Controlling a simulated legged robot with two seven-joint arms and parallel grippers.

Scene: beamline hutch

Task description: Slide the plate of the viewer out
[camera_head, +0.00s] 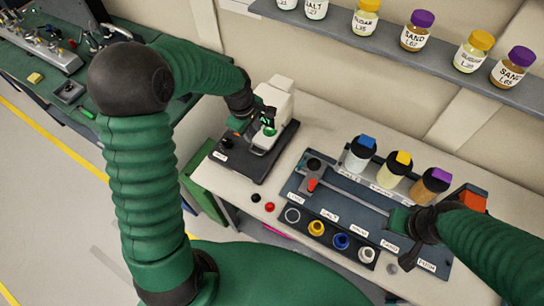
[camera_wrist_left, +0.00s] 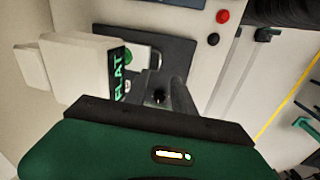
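The viewer (camera_head: 276,104) is a white upright device on a dark base at the back of the bench. A small green part shows at its front. In the left wrist view the viewer (camera_wrist_left: 78,68) is at left, with a dark strip reading "FLAT", and a green round part beside it. My left gripper (camera_head: 240,122) is close at the viewer's left side; in the wrist view its grey fingers (camera_wrist_left: 170,92) reach toward the dark base. Whether they touch the plate, or are open or shut, is unclear. My right gripper (camera_head: 402,222) is low over the blue-grey board, its fingers mostly hidden.
The blue-grey board (camera_head: 292,187) carries a long thin rod and stands right of the viewer. Several capped jars (camera_head: 360,153) line its back edge, and a row of labelled cups its front. A shelf (camera_head: 380,40) with jars hangs above. Red and black knobs (camera_head: 269,207) sit at the bench's front edge.

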